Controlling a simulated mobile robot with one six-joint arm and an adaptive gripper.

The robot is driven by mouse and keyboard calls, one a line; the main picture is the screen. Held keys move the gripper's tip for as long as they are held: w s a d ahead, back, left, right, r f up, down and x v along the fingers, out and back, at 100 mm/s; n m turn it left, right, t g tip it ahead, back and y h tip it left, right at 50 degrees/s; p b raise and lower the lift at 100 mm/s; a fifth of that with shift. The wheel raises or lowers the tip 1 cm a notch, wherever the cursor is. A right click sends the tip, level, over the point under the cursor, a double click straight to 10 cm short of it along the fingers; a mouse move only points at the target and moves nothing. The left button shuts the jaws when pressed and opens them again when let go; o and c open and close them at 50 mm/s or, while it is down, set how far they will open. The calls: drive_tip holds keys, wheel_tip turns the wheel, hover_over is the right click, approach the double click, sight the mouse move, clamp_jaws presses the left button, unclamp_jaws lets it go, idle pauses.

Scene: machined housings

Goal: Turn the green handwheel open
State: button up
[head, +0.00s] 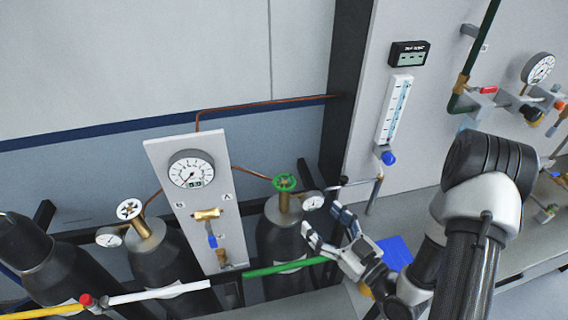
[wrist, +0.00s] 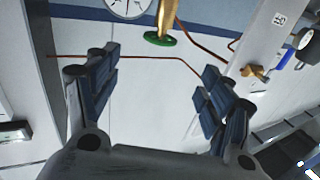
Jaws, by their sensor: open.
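The green handwheel (head: 284,182) sits on top of a brass valve on a dark gas cylinder (head: 282,235), right of the white gauge panel. My gripper (head: 325,222) is open and empty, to the lower right of the handwheel and apart from it. In the wrist view the handwheel (wrist: 158,40) shows beyond the fingertips, between the two spread fingers of the gripper (wrist: 158,70). The brass valve body (wrist: 166,14) shows above it there. Nothing hides the wheel in either view.
A small gauge (head: 313,200) stands just right of the handwheel, close to my fingers. A green bar (head: 285,268) crosses the cylinder's front. The white panel (head: 190,210) stands to the left, with another cylinder and a white handwheel (head: 129,209) beyond it. A blue-knobbed flowmeter (head: 394,110) hangs at right.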

sight(278, 176)
drive_tip(key=shift+h, duration=0.4)
drive_tip(key=p+x, duration=0.2)
drive_tip(key=x, duration=1.4)
drive_tip(key=shift+w+a+r, duration=0.1)
drive_tip(key=shift+a+r, duration=0.05)
drive_tip(key=shift+a, duration=0.25)
drive_tip(key=shift+c, duration=0.4)
drive_tip(key=c, duration=1)
